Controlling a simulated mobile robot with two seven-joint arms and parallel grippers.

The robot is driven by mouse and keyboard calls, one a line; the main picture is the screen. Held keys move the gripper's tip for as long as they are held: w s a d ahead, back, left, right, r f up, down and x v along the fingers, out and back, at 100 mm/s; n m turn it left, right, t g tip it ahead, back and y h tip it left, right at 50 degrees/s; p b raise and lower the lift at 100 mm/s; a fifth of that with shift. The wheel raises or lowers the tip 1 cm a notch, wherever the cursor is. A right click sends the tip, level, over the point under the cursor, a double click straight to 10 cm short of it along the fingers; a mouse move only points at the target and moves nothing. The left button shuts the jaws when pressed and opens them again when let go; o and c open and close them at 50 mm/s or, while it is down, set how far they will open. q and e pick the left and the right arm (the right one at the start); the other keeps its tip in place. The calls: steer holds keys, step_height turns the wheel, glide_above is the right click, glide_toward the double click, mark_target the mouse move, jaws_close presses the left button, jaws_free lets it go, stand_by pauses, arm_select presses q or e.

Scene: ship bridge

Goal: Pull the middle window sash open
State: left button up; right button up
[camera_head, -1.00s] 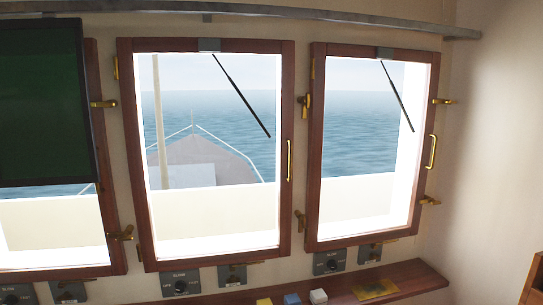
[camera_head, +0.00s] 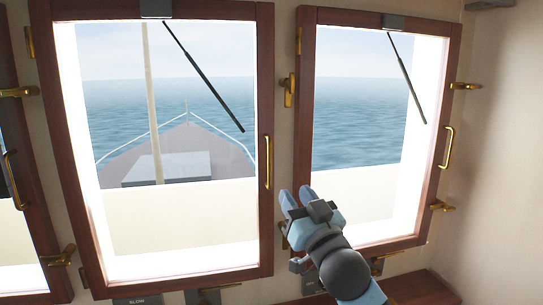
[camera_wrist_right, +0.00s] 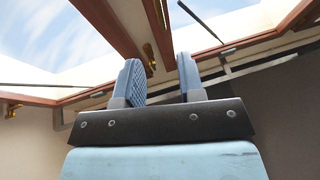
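The middle window sash (camera_head: 265,85) has a red-brown wooden frame and looks closed against the wall. Its upright brass handle (camera_head: 267,162) is on the right stile. A brass latch (camera_head: 289,90) sits between this sash and the right one. My right gripper (camera_head: 298,197) is in front of the wall strip between these sashes, right of and below the handle, and appears apart from it. In the right wrist view my right gripper (camera_wrist_right: 161,75) has its blue fingers apart with nothing between them. It hides part of the right sash's lower left corner. My left gripper is not in view.
The right sash (camera_head: 437,90) has its own brass handle (camera_head: 447,147) and latches on its right. Another latch (camera_head: 60,256) is at the middle sash's lower left. A wooden ledge (camera_head: 425,288) runs below the windows at the right.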

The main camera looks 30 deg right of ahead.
mark_target(271, 159)
steer(key=p+x, duration=0.3)
steer(key=x, duration=0.9)
steer(key=shift+w+p, duration=0.15)
steer(key=shift+p, duration=0.2)
steer(key=shift+w+r, duration=0.1)
steer(key=shift+w, duration=0.45)
jaws_close()
